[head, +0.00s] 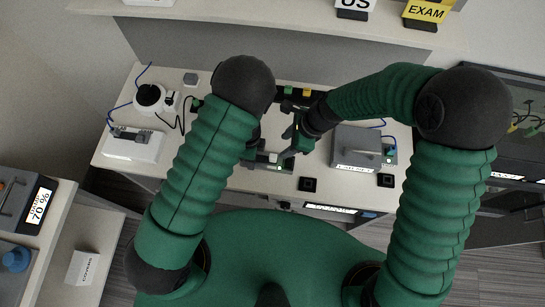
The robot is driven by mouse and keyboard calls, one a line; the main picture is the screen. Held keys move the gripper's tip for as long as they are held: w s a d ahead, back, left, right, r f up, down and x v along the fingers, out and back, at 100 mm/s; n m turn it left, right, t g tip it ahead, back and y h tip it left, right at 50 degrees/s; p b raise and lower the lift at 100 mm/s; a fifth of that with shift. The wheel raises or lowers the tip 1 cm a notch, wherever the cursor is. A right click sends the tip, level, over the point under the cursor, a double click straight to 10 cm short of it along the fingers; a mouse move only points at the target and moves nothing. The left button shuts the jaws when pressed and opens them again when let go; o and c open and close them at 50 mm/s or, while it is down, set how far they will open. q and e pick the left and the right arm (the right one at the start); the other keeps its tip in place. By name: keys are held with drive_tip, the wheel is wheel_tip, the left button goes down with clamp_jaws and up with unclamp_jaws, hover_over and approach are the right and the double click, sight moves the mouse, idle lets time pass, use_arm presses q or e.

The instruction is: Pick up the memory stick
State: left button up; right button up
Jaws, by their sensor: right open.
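My right gripper (287,146) is open over the middle of the white table (232,180), its fingers pointing down and to the left. Just below and left of its fingertips is a small pale and dark object (272,159), partly covered by my arms. It may be the memory stick, but it is too small to tell. I cannot tell whether the fingers touch it.
A grey box with a handle (358,146) stands on the right. Two small black squares (307,184) (385,180) lie near the front edge. A white box (133,146) and a round white device (150,98) stand on the left with cables. A raised shelf (280,35) runs behind.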

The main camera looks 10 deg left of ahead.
sight(273, 155)
drive_tip(key=shift+m, duration=0.3)
drive_tip(key=x, duration=1.2)
drive_tip(key=shift+w+d+f, duration=0.15)
drive_tip(key=shift+w+d, duration=0.2)
drive_tip(key=shift+d, duration=0.05)
clamp_jaws()
